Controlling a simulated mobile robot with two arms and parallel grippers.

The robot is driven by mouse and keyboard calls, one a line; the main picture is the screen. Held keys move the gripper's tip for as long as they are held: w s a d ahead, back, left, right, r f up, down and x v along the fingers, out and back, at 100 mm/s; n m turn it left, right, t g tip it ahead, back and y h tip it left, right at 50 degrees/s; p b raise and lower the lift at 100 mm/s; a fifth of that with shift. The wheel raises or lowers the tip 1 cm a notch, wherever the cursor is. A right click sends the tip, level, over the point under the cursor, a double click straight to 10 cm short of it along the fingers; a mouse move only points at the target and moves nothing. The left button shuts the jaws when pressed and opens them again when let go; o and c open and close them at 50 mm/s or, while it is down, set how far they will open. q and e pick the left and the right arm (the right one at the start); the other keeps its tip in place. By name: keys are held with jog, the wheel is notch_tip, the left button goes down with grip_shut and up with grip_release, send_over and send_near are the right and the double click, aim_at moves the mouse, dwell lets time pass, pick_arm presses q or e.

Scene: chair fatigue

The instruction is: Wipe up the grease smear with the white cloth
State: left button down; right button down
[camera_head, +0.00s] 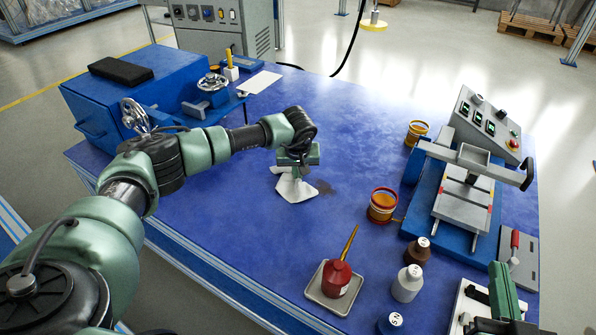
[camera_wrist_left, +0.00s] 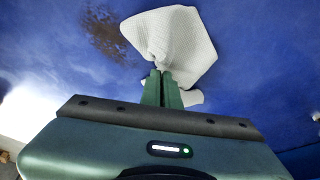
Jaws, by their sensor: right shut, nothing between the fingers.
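The white cloth (camera_head: 294,191) lies on the blue tabletop, bunched up under my left gripper (camera_head: 297,173). In the left wrist view the cloth (camera_wrist_left: 178,40) spreads out ahead of the fingers (camera_wrist_left: 163,78), which are close together and pinch its near edge. In the left wrist view the smear (camera_wrist_left: 106,34) lies left of the cloth, with a bare gap or touching at the cloth's edge. My right gripper (camera_head: 498,305) is at the lower right, shut and empty.
A red oil can (camera_head: 336,276) stands on a small tray at the front. Orange-filled jars (camera_head: 382,205) and small bottles (camera_head: 407,283) stand right of the smear. A blue test rig (camera_head: 465,205) is at the right and a blue vise machine (camera_head: 140,90) at the left.

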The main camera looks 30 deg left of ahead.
pick_arm(q)
jog(key=c, duration=0.6)
grip_release()
jog(key=shift+f+b, duration=0.4)
jog(key=shift+f, duration=0.55)
jog(key=shift+c, duration=0.8)
jog(key=c, duration=1.4)
grip_shut()
pick_arm(e)
jog(key=r+t, duration=0.1)
jog(key=r, duration=0.1)
jog(key=r+t, duration=0.1)
jog(key=r+t+y, duration=0.1)
jog(key=r, duration=0.1)
jog(key=shift+s+a+r, duration=0.3)
jog(key=shift+a+r, duration=0.05)
